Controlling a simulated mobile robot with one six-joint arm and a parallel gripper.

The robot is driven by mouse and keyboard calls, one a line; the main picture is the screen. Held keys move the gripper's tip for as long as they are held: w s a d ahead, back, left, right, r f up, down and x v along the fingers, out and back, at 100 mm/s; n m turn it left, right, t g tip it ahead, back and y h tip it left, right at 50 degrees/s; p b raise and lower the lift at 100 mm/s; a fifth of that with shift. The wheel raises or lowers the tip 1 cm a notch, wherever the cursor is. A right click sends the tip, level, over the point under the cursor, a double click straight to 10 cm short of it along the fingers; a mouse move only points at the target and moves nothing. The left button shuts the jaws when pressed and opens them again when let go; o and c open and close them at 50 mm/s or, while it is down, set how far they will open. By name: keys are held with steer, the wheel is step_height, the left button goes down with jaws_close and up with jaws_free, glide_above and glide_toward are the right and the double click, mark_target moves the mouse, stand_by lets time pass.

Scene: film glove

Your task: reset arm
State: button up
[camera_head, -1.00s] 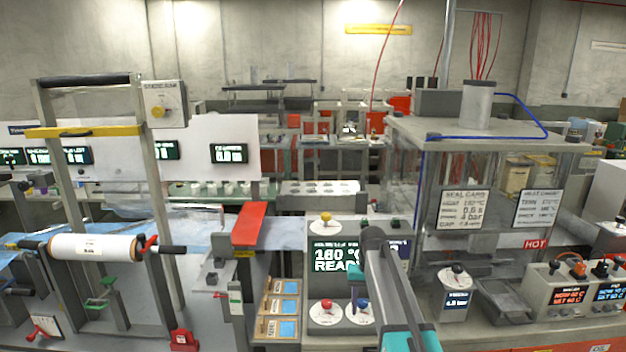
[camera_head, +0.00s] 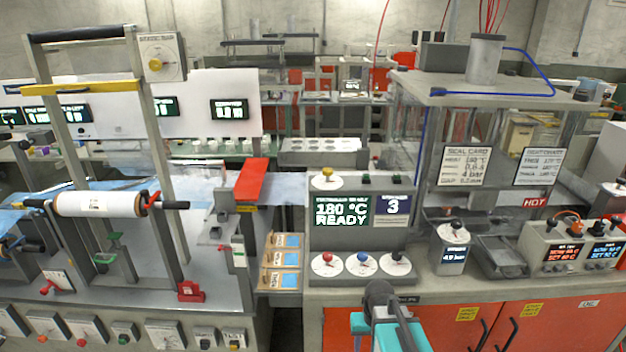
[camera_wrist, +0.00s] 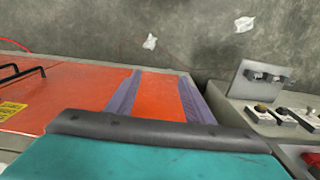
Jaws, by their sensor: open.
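My gripper (camera_wrist: 158,97) shows in the wrist view as two grey-purple fingers standing well apart. Nothing is between them but the orange cabinet front behind. The wrist's teal housing (camera_wrist: 150,152) fills the bottom of that view. In the head view my arm (camera_head: 383,318), dark grey and teal, is at the bottom centre, in front of the bench edge and orange cabinet doors. The fingers cannot be made out there. Nothing is seen held.
A control panel (camera_head: 342,211) reading 180 °C READY stands above red, blue and black knobs. A roller frame (camera_head: 104,204) is at left, a sealing station with a HOT label (camera_head: 535,202) at right. Orange cabinet doors (camera_head: 530,325) are below. Open floor (camera_wrist: 130,35) shows in the wrist view.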

steer(key=s+f+g+b, duration=0.5)
steer(key=s+f+b, duration=0.5)
steer(key=s+f, duration=1.9)
steer(key=shift+f+g, duration=0.35)
steer(key=shift+g, duration=0.05)
